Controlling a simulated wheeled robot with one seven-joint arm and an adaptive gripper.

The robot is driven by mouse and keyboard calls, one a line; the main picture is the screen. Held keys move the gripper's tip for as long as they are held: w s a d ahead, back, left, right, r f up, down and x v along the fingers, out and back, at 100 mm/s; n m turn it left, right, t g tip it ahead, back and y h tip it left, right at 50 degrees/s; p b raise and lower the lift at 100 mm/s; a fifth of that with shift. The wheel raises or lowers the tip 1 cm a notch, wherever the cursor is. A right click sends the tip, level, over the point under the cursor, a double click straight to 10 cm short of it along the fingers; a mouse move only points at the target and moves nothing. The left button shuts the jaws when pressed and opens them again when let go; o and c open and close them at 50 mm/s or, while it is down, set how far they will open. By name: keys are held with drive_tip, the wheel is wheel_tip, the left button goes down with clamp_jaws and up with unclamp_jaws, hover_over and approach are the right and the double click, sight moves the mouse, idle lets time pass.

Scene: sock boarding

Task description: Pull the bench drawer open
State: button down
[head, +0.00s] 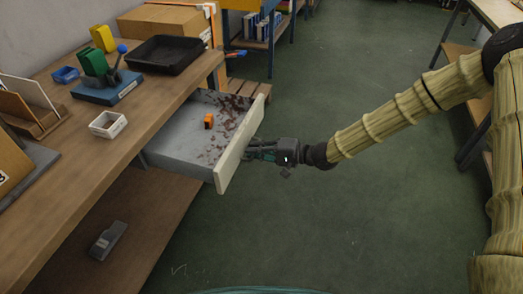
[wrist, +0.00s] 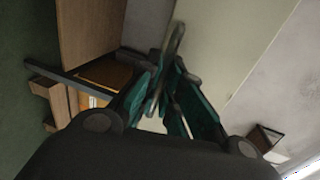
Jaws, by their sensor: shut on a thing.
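The bench drawer (head: 180,150) stands pulled out from under the bench top, with its pale front panel (head: 240,145) facing the aisle. A small orange object (head: 208,121) and reddish-brown stains lie on the drawer floor. My gripper (head: 256,150) is at the outer side of the front panel, its fingers reaching toward it. In the wrist view my teal-lined fingers (wrist: 165,100) are closed around a grey bar-like handle (wrist: 172,55) in front of the pale panel. The handle is hidden by my fingers in the head view.
The wooden bench (head: 100,150) carries a black tray (head: 165,55), a small white box (head: 108,124), a blue block with a green item, and a blue bin. A lower shelf (head: 130,215) holds a grey object (head: 108,241). The green floor (head: 330,220) beside the drawer is clear.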

drive_tip(key=shift+a, duration=0.2)
drive_tip(key=c, duration=1.8)
unclamp_jaws()
drive_tip(key=shift+c, duration=0.2)
drive_tip(key=v, duration=1.2)
